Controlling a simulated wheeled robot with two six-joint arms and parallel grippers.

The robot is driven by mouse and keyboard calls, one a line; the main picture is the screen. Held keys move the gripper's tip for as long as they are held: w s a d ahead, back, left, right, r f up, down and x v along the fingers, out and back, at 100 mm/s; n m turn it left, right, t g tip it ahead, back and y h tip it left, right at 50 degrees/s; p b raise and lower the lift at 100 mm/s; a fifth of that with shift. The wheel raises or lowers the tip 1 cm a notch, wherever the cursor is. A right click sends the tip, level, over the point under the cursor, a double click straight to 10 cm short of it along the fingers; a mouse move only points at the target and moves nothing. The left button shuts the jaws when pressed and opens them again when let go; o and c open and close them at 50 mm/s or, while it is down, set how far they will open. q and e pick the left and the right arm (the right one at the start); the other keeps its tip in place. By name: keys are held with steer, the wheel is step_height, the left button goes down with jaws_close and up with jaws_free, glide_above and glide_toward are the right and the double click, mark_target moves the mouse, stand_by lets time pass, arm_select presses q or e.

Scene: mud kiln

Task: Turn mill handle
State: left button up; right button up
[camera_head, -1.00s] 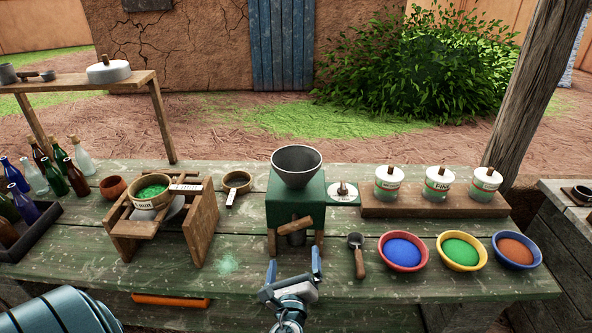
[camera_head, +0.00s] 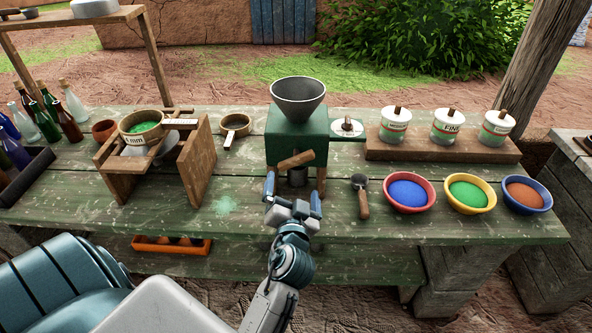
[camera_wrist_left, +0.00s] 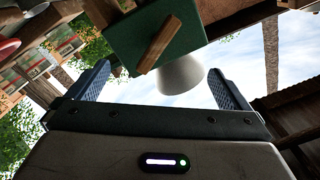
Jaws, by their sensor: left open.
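The green mill (camera_head: 297,130) stands on the table with a dark funnel hopper (camera_head: 298,92) on top. Its wooden handle (camera_head: 296,160) sits on the front face, tilted up to the right. My left gripper (camera_head: 293,192) is open and empty, just below and in front of the handle, apart from it. In the left wrist view the handle (camera_wrist_left: 160,43) lies across the green mill face (camera_wrist_left: 130,35), beyond the open fingers (camera_wrist_left: 160,85). My right gripper is not in view.
A wooden sieve stand (camera_head: 190,165) with a bowl of green powder (camera_head: 143,128) is left of the mill. A scoop (camera_head: 361,196) and bowls of blue (camera_head: 409,195), green (camera_head: 468,193) and orange powder (camera_head: 526,194) are to the right. Lidded jars (camera_head: 446,127) stand behind.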

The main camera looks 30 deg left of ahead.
mark_target(296, 164)
arm_select(q)
steer(key=w+a+n, duration=0.1)
steer(key=w+n, duration=0.2)
steer(key=n, duration=0.1)
steer(key=w+a+n, duration=0.2)
steer(key=w+n, duration=0.1)
steer(key=n, duration=0.1)
steer(key=w+a+n, duration=0.2)
steer(key=w+n, duration=0.1)
steer(key=shift+w+a+n+h, duration=0.2)
steer(key=shift+n+h, duration=0.1)
steer(key=shift+n, duration=0.1)
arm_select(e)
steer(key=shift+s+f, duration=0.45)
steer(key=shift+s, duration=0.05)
arm_select(q)
steer(key=shift+c, duration=0.4)
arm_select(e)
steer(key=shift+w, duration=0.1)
arm_select(q)
steer(key=c, duration=0.5)
steer(key=shift+c, duration=0.2)
steer(key=shift+m, duration=0.3)
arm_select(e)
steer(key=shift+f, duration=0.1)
